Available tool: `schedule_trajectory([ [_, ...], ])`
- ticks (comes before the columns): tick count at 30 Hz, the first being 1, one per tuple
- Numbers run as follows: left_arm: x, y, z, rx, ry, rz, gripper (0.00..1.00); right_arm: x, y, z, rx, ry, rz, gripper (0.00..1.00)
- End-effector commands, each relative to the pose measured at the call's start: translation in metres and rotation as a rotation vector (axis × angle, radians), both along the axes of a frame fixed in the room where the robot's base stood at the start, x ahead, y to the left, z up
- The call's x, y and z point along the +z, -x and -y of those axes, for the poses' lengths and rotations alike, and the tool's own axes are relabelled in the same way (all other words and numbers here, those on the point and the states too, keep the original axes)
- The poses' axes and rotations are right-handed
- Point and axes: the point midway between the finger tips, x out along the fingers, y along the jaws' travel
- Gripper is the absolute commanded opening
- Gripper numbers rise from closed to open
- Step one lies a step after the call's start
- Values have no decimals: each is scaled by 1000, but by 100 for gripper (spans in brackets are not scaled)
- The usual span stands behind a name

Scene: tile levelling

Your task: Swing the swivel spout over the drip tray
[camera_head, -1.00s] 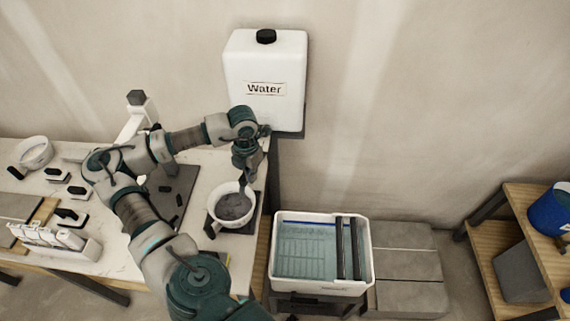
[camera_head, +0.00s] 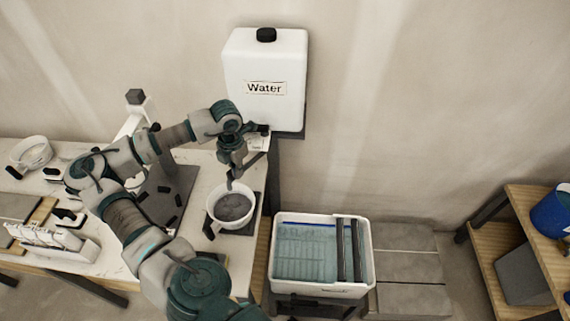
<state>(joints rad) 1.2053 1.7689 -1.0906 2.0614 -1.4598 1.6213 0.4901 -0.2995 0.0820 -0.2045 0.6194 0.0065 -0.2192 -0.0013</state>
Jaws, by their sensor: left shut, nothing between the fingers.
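The white water tank (camera_head: 265,75) with a black cap stands on a dark stand against the wall. A small dark fitting (camera_head: 262,130), seemingly the spout, shows at its lower left corner, partly behind my left wrist. My left gripper (camera_head: 230,184) points down, shut and empty, just above the back of a white bowl (camera_head: 213,208) of grey mix. I cannot tell whether it touches the bowl. A dark flat piece (camera_head: 257,212) shows under and beside the bowl; it may be the drip tray. My right gripper is not in view.
A white wash tub (camera_head: 366,268) with dark rollers stands right of the worktable (camera_head: 115,262). Grey slabs (camera_head: 408,262) lie beyond it. Several tools, a white bowl (camera_head: 31,152) and a dark board (camera_head: 172,192) are on the table. Wooden shelving (camera_head: 540,215) is at right.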

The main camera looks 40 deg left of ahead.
Motion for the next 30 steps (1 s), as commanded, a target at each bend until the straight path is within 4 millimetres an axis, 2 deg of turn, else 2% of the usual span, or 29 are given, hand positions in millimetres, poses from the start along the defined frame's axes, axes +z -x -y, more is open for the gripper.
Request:
schedule_trajectory([
  [5,-1,0,-5,3,0,0,0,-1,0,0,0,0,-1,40],
  [10,-1,2,-20,3,-1,-1,0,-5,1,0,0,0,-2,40],
  [14,3,2,-19,0,0,1,0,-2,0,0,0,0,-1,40],
  [30,62,-4,-11,0,0,0,0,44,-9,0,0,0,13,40],
])
